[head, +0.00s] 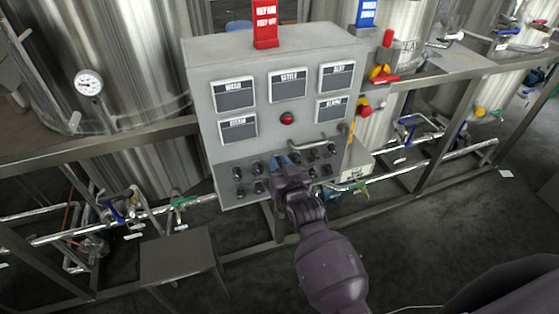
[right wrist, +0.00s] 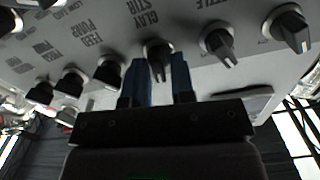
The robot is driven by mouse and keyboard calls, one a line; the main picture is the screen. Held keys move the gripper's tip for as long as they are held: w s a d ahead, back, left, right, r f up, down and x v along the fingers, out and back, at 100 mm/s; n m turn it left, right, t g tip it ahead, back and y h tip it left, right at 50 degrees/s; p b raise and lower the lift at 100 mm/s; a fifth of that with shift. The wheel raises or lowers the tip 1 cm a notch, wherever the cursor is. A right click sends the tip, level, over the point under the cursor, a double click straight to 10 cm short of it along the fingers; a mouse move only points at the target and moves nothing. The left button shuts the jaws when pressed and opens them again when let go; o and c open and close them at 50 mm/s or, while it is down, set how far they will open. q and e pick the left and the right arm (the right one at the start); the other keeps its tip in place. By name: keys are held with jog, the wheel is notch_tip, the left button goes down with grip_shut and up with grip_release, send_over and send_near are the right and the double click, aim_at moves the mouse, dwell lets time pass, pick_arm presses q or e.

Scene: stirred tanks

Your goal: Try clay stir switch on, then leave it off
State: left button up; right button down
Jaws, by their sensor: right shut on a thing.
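The clay stir switch is a black rotary knob (right wrist: 158,48) under the upside-down words "CLAY STIR" in the right wrist view. My right gripper (right wrist: 158,72) has its two blue fingers on either side of this knob and is shut on it. The knob's pointer looks roughly in line with the fingers, but its exact setting is hard to read. In the head view my right gripper (head: 283,164) reaches the lower part of the grey control box (head: 205,80) and hides the knob. My left gripper is not in view.
Other black knobs sit close on both sides, such as one to the right (right wrist: 217,45) and one to the left (right wrist: 110,70). A red lamp (head: 288,118) and dark label plates are above. A red sign (head: 265,22) stands on the box. A metal handle (head: 308,144) juts out nearby.

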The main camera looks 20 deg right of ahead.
jog(key=shift+d+m+p, duration=0.15)
jog(key=shift+m+p, duration=0.75)
jog(key=shift+m, duration=1.3)
jog(key=c, duration=1.2)
grip_release()
jog(key=s, duration=1)
jog(key=shift+s+d+b, duration=0.2)
jog(key=shift+s+b, duration=0.2)
